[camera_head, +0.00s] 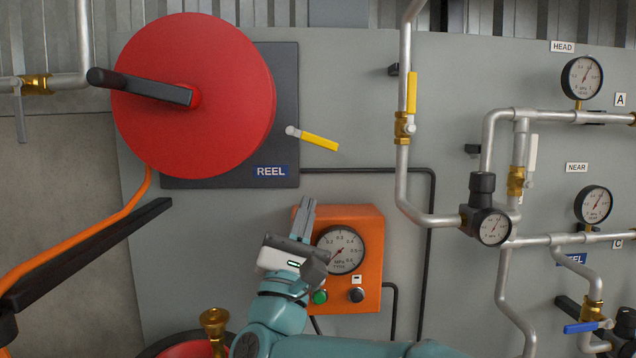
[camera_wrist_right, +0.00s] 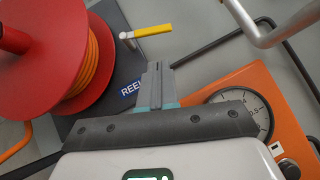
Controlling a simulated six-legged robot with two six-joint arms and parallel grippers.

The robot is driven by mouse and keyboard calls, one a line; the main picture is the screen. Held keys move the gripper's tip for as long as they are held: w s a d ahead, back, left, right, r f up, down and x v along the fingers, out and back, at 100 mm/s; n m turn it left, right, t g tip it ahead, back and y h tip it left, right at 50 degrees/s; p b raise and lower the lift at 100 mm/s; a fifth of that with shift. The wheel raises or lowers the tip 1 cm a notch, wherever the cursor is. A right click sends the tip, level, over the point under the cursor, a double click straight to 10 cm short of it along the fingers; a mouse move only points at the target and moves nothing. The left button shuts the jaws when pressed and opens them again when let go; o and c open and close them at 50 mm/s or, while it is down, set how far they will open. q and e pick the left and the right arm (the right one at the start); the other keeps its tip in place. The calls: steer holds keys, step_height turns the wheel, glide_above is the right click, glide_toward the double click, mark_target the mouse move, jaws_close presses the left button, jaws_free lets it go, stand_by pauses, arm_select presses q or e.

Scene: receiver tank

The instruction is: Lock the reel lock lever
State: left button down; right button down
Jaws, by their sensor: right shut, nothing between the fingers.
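The reel lock lever (camera_head: 315,140) is a yellow handle on a light grey pivot, just right of the red reel (camera_head: 235,120). In the head view it points right and slightly down. It also shows in the right wrist view (camera_wrist_right: 152,31), beyond my fingertips. My right gripper (camera_head: 307,203) is shut and empty, pointing up, below the lever and apart from it. In the right wrist view its fingers (camera_wrist_right: 155,72) are together. My left gripper is not in view.
An orange gauge box (camera_head: 369,225) stands right behind my right gripper. A vertical pipe (camera_head: 402,170) with a yellow valve handle (camera_head: 411,92) is right of the lever. The reel's black crank (camera_head: 140,86) sticks out at upper left. The panel between lever and gripper is clear.

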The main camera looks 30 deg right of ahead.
mark_target(319, 141)
steer(key=shift+r, duration=0.1)
steer(key=shift+d, duration=0.1)
steer(key=p+x, duration=0.4)
steer(key=x, duration=0.6)
